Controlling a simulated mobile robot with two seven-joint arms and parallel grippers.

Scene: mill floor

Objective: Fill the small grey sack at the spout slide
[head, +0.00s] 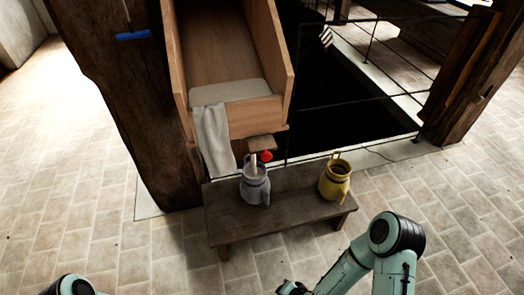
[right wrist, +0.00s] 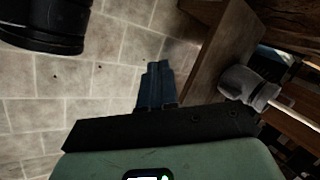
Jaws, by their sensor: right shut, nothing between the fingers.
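The small grey sack (head: 256,190) stands upright on a low dark bench, right under the wooden spout (head: 262,143). A red knob (head: 266,156) shows at the spout, presumably on its slide. A pale streak (head: 254,163) runs from the spout into the sack's mouth; it looks like falling flour. Sack and streak also show in the right wrist view, the sack (right wrist: 245,85) at the right. My right gripper (head: 290,288) is low in front of the bench, apart from it, its fingers (right wrist: 156,85) shut and empty. My left gripper is out of view; only a bit of that arm shows.
A grey cloth (head: 212,138) hangs over the wooden bin (head: 275,70). A thick post (head: 130,110) stands left; a railing and dark pit lie behind. Tiled floor in front is clear.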

